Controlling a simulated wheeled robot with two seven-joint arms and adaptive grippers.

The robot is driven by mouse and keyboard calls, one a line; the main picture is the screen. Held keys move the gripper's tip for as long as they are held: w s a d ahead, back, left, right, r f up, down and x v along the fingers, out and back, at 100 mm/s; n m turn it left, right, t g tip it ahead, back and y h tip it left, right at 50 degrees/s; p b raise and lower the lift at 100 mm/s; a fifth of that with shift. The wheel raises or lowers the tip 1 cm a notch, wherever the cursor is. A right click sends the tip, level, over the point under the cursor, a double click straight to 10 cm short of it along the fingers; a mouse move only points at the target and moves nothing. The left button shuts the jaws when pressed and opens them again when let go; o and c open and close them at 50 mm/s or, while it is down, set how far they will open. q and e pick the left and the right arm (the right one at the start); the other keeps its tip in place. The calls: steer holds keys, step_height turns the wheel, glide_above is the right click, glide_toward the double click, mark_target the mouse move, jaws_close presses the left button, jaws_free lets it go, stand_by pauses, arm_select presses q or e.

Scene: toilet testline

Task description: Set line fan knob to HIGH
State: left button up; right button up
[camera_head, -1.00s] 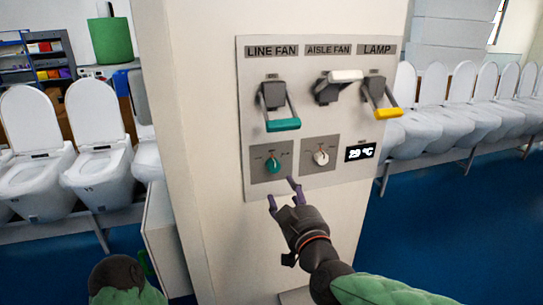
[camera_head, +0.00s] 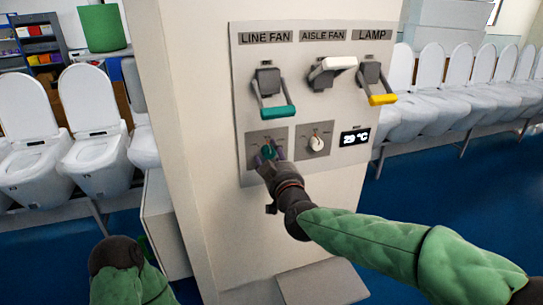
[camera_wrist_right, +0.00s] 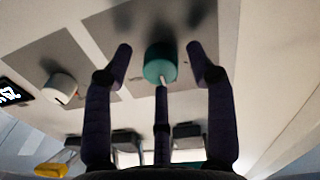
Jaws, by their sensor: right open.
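The line fan knob is a small teal dial (camera_head: 268,152) below the LINE FAN label and its teal-handled lever (camera_head: 277,112). In the right wrist view the teal knob (camera_wrist_right: 160,62) shows large, with a pale pointer mark on its rim. My right gripper (camera_head: 264,157) is at the knob, its fingers open on either side of it. In the wrist view the open fingers (camera_wrist_right: 161,60) flank the knob with visible gaps, not closed on it. The dial's printed marks are too small to read.
The white panel (camera_head: 354,108) also carries an AISLE FAN lever with a white handle (camera_head: 339,63), a LAMP lever with a yellow handle (camera_head: 382,99), a white knob (camera_head: 316,143) and a temperature display (camera_head: 355,137). Rows of toilets stand on both sides of the pillar.

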jaws_close()
stand_by(0.4)
steer(key=shift+f+m+b, duration=0.15)
steer(key=shift+m+b, duration=0.55)
steer(key=shift+m, duration=0.2)
steer(key=m+b, duration=0.2)
steer(key=m, duration=0.1)
steer(key=m+b, duration=0.1)
steer(key=m, duration=0.2)
steer(key=shift+a+f+m+g+b, duration=0.1)
steer(key=shift+m+g+b, duration=0.2)
steer(key=shift+m+b, duration=0.7)
steer(key=shift+m, duration=0.9)
